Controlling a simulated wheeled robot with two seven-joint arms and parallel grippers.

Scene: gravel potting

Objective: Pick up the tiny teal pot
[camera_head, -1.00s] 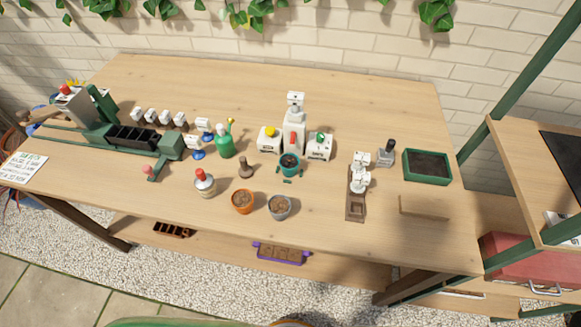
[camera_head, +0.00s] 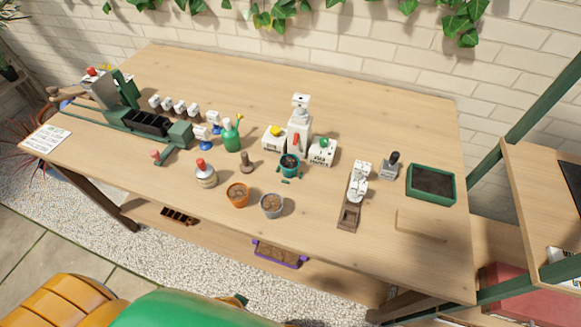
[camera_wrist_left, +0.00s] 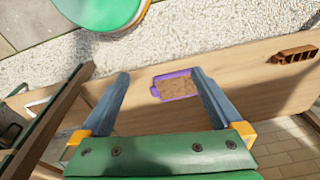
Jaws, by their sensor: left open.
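The tiny teal pot (camera_head: 290,168) stands on the table with dark soil in it, just in front of the white dispenser (camera_head: 299,130). Small teal pieces show beside its base. In the left wrist view my left gripper (camera_wrist_left: 160,75) is open, with nothing between its fingers. That view looks toward the lower shelf and gravel, and the teal pot is not in it. My right gripper is in neither view.
A terracotta pot (camera_head: 238,197) and a grey pot (camera_head: 271,207) stand in front of the teal pot. White boxes flank the dispenser. A wooden stand (camera_head: 348,215) is to the right. A purple-edged tray (camera_head: 279,260) lies on the lower shelf. The table's back is clear.

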